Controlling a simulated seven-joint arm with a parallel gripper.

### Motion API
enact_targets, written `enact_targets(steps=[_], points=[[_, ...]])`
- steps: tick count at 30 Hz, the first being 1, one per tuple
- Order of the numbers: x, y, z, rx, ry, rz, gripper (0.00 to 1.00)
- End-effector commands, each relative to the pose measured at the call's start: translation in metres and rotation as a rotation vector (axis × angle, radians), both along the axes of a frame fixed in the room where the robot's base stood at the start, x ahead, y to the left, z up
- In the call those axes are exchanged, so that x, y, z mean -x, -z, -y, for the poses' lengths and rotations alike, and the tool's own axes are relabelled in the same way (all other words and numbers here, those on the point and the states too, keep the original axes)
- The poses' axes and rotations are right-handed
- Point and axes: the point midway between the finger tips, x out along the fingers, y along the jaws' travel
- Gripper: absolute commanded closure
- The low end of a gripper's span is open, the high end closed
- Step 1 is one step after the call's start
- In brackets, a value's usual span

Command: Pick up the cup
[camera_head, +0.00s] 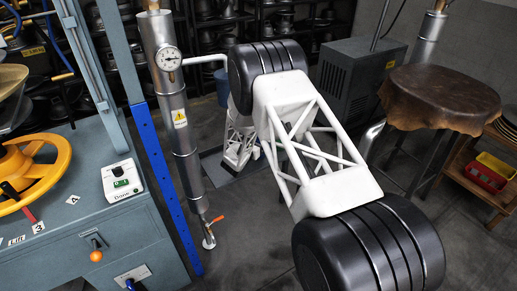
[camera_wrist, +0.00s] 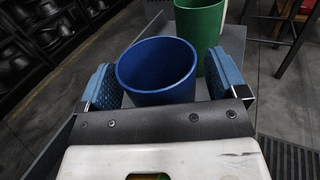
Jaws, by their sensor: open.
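In the wrist view a blue cup (camera_wrist: 157,72) stands upright, its round mouth open toward the camera. My gripper (camera_wrist: 162,80) is open, with one blue ridged pad to the left of the blue cup and one to the right. A gap shows between the left pad and the cup; the right pad is close to the cup's right side, and I cannot tell if it touches. A green cup (camera_wrist: 202,25) stands behind and to the right, partly cut off by the top edge. The lower part of the blue cup is hidden by my gripper's body.
The cups stand on a grey surface (camera_wrist: 258,60) with floor beyond it. In the head view, a machine with a yellow wheel (camera_head: 37,170) is at left, a pipe with a gauge (camera_head: 168,58) beside it, and a brown-covered round table (camera_head: 440,97) at right.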

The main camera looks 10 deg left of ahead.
Motion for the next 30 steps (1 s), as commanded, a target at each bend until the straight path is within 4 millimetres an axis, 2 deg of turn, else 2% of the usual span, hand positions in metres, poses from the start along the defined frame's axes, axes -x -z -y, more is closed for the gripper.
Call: enact_targets(steps=[6, 17, 30], points=[[0.0001, -0.0001, 0.0, 0.0, 0.0, 0.0, 0.09], [0.0001, -0.0001, 0.0, 0.0, 0.0, 0.0, 0.65], [-0.0002, -0.0048, -0.0002, -0.001, 0.0, 0.001, 0.65]])
